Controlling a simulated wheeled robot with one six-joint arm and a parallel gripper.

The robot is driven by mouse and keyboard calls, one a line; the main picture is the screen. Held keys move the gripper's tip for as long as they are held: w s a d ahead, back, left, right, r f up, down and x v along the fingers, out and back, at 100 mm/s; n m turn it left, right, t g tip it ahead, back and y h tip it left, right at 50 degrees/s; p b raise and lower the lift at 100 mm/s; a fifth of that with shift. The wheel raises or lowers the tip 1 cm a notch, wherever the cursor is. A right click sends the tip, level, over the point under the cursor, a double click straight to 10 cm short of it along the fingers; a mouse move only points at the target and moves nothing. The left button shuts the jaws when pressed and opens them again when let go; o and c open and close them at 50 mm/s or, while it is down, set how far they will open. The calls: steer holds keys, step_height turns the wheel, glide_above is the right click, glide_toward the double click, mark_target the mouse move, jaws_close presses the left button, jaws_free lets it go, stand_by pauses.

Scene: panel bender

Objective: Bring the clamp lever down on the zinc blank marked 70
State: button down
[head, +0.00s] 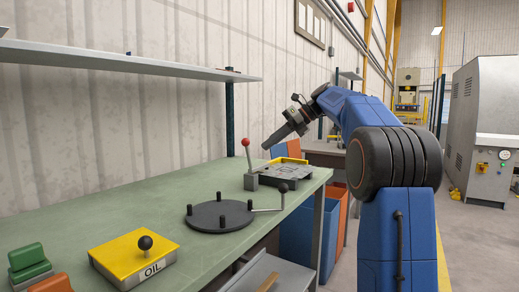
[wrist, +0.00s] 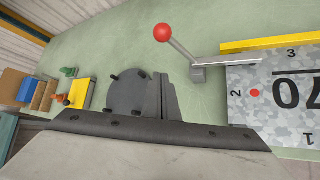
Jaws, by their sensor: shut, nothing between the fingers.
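The clamp lever (head: 248,158) stands near upright with a red ball on top, on a grey block at the left end of the dark fixture (head: 285,176). In the wrist view the lever (wrist: 180,48) slants up to its red ball, and a flat grey bar reaches from the block over the edge of the zinc blank (wrist: 270,88). The blank is mottled grey, marked 70, with a red dot and the numbers 2 and 3. My gripper (head: 267,147) is shut and empty, above the fixture and right of the red ball. Its fingers (wrist: 162,80) also show in the wrist view.
A dark round plate (head: 219,216) with several pegs and a crank handle stands nearer on the green bench (head: 130,217). A shelf (head: 110,62) overhangs the bench along the wall.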

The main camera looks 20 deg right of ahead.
steer(key=shift+s+d+r, duration=0.15)
steer(key=shift+d+r, duration=0.2)
steer(key=shift+d, duration=0.3)
steer(key=shift+s+d+r, duration=0.15)
steer(key=shift+d+r, duration=0.15)
steer(key=shift+d, duration=0.3)
steer(key=s+a+f+n+h, duration=0.2)
steer(key=s+a+f+n, duration=0.45)
steer(key=s, duration=0.35)
steer(key=s+a+f+n+h, duration=0.3)
steer(key=s+a+f+n, duration=0.3)
steer(key=s, duration=0.5)
steer(key=s+f+n+h, duration=0.4)
steer(key=s+f+n, duration=1.4)
steer(key=s+f, duration=0.5)
steer(key=shift+s+d+f+n, duration=0.15)
steer(key=shift+s+d+n, duration=0.1)
steer(key=shift+d+n, duration=0.15)
